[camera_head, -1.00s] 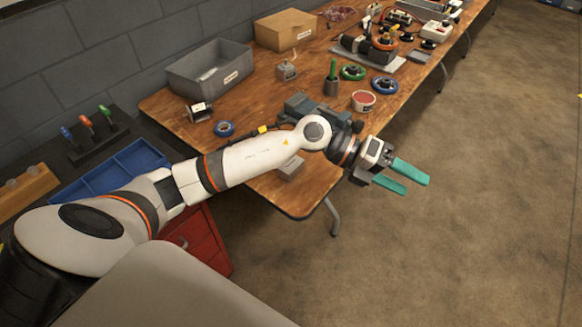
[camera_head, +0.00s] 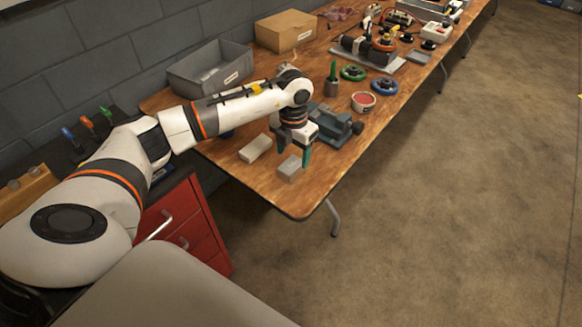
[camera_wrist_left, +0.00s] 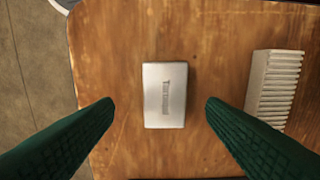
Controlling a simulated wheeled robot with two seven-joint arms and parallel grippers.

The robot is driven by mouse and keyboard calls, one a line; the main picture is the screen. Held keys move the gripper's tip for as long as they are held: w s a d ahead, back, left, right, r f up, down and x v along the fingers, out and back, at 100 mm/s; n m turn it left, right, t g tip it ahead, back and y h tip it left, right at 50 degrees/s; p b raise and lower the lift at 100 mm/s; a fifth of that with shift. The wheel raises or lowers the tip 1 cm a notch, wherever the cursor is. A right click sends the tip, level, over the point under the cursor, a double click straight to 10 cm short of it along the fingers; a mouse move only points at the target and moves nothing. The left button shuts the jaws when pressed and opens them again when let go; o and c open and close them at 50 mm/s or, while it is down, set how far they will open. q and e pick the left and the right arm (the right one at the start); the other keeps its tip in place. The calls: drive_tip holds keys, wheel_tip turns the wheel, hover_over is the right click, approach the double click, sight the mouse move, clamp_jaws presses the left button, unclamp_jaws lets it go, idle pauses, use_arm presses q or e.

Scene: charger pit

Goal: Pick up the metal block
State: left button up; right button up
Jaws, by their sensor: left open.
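The metal block (camera_head: 291,168) is a small grey box lying on the near end of the wooden table. In the left wrist view the metal block (camera_wrist_left: 164,95) lies flat, with dark lettering on its top, centred between the fingers. My left gripper (camera_head: 294,152) points down over the block from above. In the left wrist view my left gripper (camera_wrist_left: 160,106) is open, its green fingers spread on either side of the block and not touching it. My right gripper is not in view.
A pale ribbed block (camera_wrist_left: 274,88) lies on the table (camera_head: 262,183) beside the metal block. A grey-green vise (camera_head: 337,127) stands just behind it. A red cup (camera_head: 363,101), a grey bin (camera_head: 209,69) and a cardboard box (camera_head: 286,30) stand farther back. Bare floor lies right of the table.

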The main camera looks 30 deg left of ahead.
sight(291, 164)
use_arm(q)
drive_tip(key=shift+a+f+p, duration=0.15)
drive_tip(key=shift+f+p, duration=0.05)
drive_tip(key=shift+f, duration=1.2)
drive_tip(key=shift+a+f+p, duration=0.1)
drive_tip(key=shift+f+p, duration=0.05)
drive_tip(key=shift+f, duration=1.2)
drive_tip(key=c, duration=1.2)
wheel_tip(291, 164, up, 10)
drive_tip(key=shift+r+b, duration=0.1)
drive_tip(key=shift+b, duration=0.2)
drive_tip(key=shift+c, duration=0.2)
